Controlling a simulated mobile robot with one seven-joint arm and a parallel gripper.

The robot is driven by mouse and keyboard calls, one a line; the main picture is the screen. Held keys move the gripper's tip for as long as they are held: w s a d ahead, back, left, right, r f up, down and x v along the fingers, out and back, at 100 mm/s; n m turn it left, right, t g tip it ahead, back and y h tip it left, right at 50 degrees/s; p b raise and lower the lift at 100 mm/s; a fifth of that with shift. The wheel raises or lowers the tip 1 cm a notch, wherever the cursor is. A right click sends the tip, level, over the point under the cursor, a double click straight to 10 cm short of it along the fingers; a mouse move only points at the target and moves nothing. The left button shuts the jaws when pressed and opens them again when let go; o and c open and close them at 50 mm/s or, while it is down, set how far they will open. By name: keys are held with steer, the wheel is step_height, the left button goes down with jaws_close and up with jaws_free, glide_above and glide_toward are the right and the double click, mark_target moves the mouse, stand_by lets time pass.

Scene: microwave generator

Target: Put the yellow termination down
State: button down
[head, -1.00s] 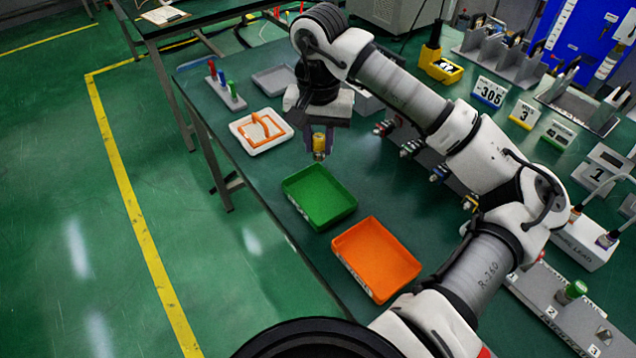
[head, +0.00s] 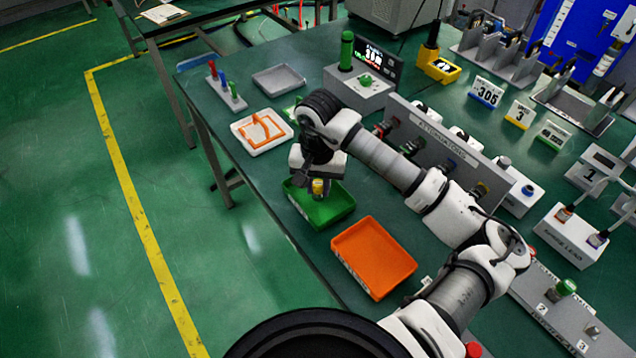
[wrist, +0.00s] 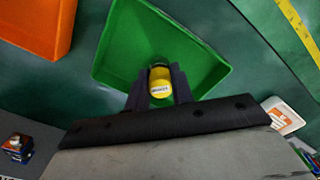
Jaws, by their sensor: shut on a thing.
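The yellow termination (wrist: 160,82) is a small yellow cylinder with a white label, held between the two dark fingers of my gripper (wrist: 159,92) in the wrist view. In the head view my gripper (head: 318,187) points down over the green tray (head: 335,213), with the yellow termination (head: 318,188) at its tip. The green tray also shows behind the termination in the wrist view (wrist: 118,48). I cannot tell whether the termination touches the tray floor.
An orange tray (head: 374,258) stands just in front of the green one. A white tray with an orange item (head: 262,131) and a grey tray (head: 279,79) lie farther back. The attenuator rack (head: 440,140) stands to the right of my arm.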

mark_target(318, 183)
steer(key=shift+s+f+b, duration=0.15)
steer(key=shift+f+b, duration=0.55)
steer(key=shift+b, duration=0.5)
steer(key=c, duration=1.6)
jaws_free()
steer(key=o, duration=0.4)
steer(key=shift+w+f, duration=0.1)
steer(key=shift+w, duration=0.1)
steer(key=shift+s, duration=0.1)
steer(key=shift+r+p, duration=0.3)
steer(key=shift+r+p, duration=0.85)
steer(key=shift+p, duration=0.2)
step_height(318, 183, up, 11)
steer(key=b, duration=0.3)
steer(key=shift+r, duration=0.2)
